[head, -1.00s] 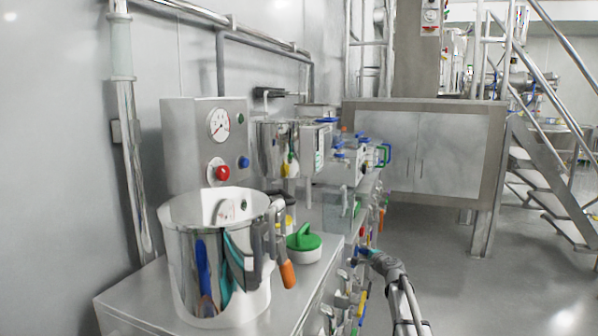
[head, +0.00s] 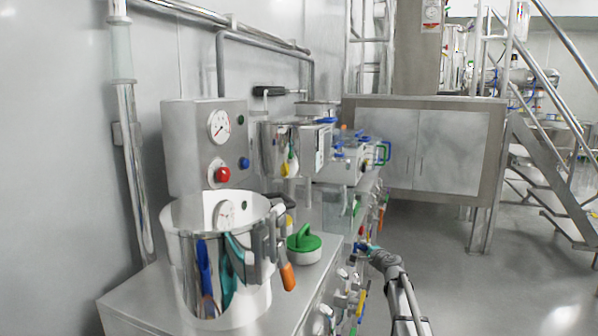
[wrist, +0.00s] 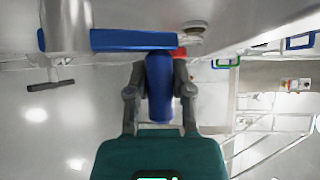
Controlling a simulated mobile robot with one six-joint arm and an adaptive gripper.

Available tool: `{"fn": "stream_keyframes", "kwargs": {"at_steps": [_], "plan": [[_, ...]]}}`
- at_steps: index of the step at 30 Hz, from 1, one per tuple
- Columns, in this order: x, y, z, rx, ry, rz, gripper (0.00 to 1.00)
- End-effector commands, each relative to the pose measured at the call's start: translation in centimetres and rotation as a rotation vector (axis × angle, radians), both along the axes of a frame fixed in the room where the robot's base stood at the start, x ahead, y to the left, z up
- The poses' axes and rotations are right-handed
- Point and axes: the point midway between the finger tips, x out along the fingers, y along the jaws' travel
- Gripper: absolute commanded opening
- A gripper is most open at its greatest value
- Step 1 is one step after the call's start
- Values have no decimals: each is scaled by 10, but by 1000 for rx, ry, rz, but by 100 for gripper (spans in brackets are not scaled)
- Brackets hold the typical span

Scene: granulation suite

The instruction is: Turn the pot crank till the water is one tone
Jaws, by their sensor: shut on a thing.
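A large open steel pot (head: 185,285) stands on the near bench in the head view. Its mirror-like wall shows blue, teal and grey shapes. I cannot make out the water or its tone inside. In the wrist view my gripper (wrist: 160,68) has its two grey fingers on either side of a blue upright grip (wrist: 160,98) and is shut on it. This grip looks like the crank's handle. A blue bar (wrist: 120,40) runs across just beyond it, with a small red part at its right.
A control box with a gauge (head: 219,127) and a red button (head: 222,174) stands behind the pot. A green-lidded tub (head: 304,250) is to its right. A black handle (wrist: 50,85) sticks out at left in the wrist view. Open floor (head: 440,270) lies right of the bench.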

Motion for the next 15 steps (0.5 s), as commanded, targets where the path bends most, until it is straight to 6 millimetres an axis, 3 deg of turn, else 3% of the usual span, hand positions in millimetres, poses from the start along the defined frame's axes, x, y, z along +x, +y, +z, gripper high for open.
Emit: {"fn": "stream_keyframes", "kwargs": {"at_steps": [15], "plan": [[-8, 3, 6, 2, 1, 2, 0]]}}
